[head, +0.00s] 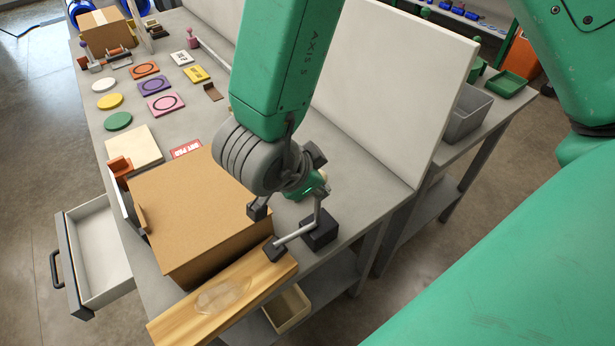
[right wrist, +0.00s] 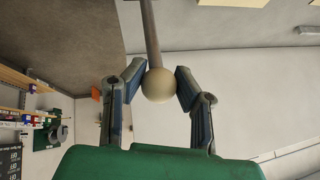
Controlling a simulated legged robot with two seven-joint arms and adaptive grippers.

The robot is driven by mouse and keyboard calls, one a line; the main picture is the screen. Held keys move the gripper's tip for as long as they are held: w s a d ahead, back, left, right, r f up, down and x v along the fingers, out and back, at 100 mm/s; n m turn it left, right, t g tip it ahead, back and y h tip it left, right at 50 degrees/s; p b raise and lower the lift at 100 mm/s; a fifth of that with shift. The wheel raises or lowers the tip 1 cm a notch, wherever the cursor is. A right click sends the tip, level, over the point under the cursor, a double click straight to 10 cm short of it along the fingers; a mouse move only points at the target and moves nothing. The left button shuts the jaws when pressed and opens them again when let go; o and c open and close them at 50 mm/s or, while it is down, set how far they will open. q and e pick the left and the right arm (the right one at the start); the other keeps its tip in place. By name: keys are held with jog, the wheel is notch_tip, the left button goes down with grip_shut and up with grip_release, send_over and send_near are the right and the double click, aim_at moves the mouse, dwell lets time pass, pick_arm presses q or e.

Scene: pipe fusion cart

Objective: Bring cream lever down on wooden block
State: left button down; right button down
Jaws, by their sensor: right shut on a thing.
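The lever's cream ball knob (right wrist: 158,86) sits between the fingertips of my right gripper (right wrist: 157,78) in the right wrist view, and the gripper is shut on it. A grey rod (right wrist: 150,30) runs from the knob away from the hand. In the head view my right gripper (head: 305,185) is at the bench's near right edge, largely hidden by its own wrist. Below it are a dark base block (head: 320,232) and a grey bar whose dark end (head: 275,249) is at the end of the wooden block (head: 222,297). My left gripper is not in view.
A cardboard box (head: 200,215) stands close left of the wooden block. A tall white panel (head: 395,90) stands behind the arm. An open drawer (head: 100,250) juts out left. Coloured discs and plates lie farther up the bench (head: 135,120). A small bin (head: 288,308) is below the block.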

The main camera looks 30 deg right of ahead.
jog(key=shift+a, duration=0.8)
jog(key=c, duration=1.2)
grip_release()
jog(key=shift+d, duration=0.2)
jog(key=v, duration=1.2)
jog(key=shift+w+f, duration=0.1)
jog(key=shift+f, duration=0.1)
